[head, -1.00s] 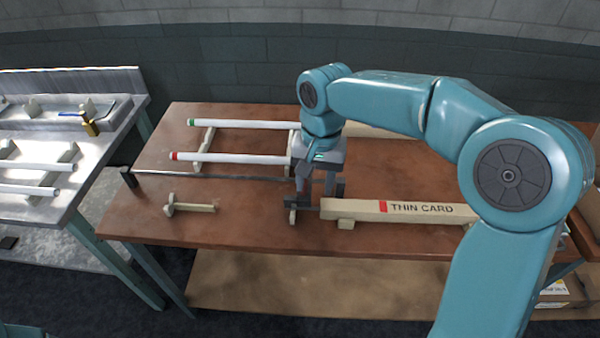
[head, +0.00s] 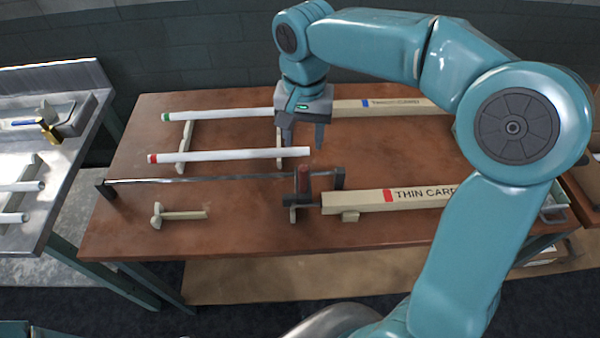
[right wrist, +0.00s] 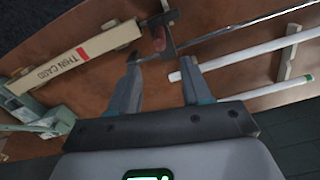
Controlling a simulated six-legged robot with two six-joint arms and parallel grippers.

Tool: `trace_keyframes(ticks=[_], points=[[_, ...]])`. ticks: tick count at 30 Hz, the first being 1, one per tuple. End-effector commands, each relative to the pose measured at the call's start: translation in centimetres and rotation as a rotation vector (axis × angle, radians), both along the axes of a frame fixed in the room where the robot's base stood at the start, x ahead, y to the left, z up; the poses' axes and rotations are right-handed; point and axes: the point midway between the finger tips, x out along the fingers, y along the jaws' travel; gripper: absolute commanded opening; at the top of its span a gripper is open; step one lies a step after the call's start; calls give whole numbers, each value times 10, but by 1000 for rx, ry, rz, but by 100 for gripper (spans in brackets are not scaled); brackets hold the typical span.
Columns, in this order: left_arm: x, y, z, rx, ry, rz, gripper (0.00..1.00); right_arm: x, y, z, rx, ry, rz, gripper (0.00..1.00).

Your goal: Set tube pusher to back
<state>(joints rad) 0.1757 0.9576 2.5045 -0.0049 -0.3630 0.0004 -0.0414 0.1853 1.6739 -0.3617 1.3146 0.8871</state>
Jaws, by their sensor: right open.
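A dark slider with a dark red upright grip (head: 303,180), which looks like the tube pusher, sits at the right part of a thin metal rail (head: 200,180), just left of the THIN CARD trough (head: 370,201). The grip also shows in the right wrist view (right wrist: 158,38). My right gripper (head: 304,140) is open and empty, above and behind the grip, apart from it. Its open fingers (right wrist: 160,75) also show in the right wrist view. The white red-tipped tube (head: 230,155) lies behind the rail, its right end near my fingers. My left gripper is out of view.
A green-tipped tube (head: 220,114) lies farther back, in line with a blue-marked trough (head: 400,106). A pale T-shaped piece (head: 180,214) lies at the front left. The brown tabletop (head: 250,225) is clear around it. A grey bench (head: 60,150) stands left.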

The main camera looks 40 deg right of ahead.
Motion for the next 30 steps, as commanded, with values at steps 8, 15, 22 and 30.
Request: trace_keyframes(ticks=[8,15,22,30], points=[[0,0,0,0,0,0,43,-2,1,-68,0,7,0,48],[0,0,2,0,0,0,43,0,1,-115,0,4,0,48],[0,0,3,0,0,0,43,3,2,-135,0,1,2,48],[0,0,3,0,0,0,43,4,2,-136,0,0,1,48]])
